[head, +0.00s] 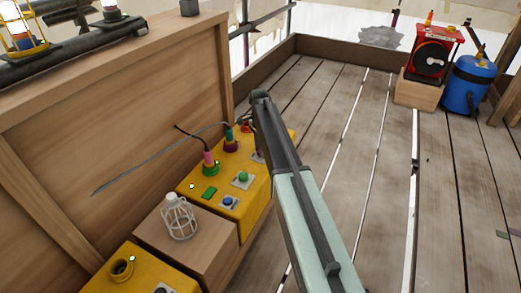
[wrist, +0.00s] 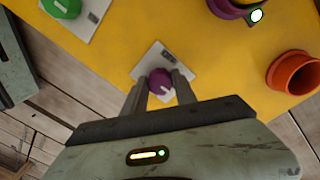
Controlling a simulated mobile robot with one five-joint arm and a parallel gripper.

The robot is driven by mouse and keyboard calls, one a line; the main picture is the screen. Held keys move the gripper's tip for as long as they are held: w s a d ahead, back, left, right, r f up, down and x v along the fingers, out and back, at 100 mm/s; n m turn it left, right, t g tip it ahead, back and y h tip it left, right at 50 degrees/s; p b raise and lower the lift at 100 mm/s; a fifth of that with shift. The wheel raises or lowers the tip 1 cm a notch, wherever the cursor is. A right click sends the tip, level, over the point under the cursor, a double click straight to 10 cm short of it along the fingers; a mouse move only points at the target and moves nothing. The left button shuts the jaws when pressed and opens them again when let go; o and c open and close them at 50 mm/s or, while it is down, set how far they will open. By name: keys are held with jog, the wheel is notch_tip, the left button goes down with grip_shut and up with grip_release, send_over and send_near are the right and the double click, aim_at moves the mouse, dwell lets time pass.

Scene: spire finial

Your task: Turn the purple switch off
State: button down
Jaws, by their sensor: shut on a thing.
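The purple switch (wrist: 160,80) is a round knob with a pale mark, on a light grey plate (wrist: 150,62) with a small dark label, set on the yellow box (wrist: 115,60). My gripper (wrist: 161,86) is shut on this knob, one finger on each side. A small light (wrist: 256,15) beside the purple socket (wrist: 230,8) glows pale green-white. In the head view my arm largely hides the gripper and the knob at the right part of the yellow box (head: 252,205).
A green knob (wrist: 62,6) and an orange-red socket (wrist: 292,72) are near in the wrist view. In the head view, cables run into the box beside a wooden panel (head: 130,110). The plank floor is mostly clear.

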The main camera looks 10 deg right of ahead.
jog(key=n, duration=0.4)
jog(key=shift+s+n, duration=0.1)
jog(key=shift+n, duration=0.3)
jog(key=n, duration=0.9)
jog(key=shift+s+t, duration=0.1)
jog(key=shift+t, duration=0.2)
jog(key=shift+n, duration=1.8)
jog(key=c, duration=1)
grip_release()
jog(key=shift+d, duration=0.1)
jog(key=shift+r, duration=0.1)
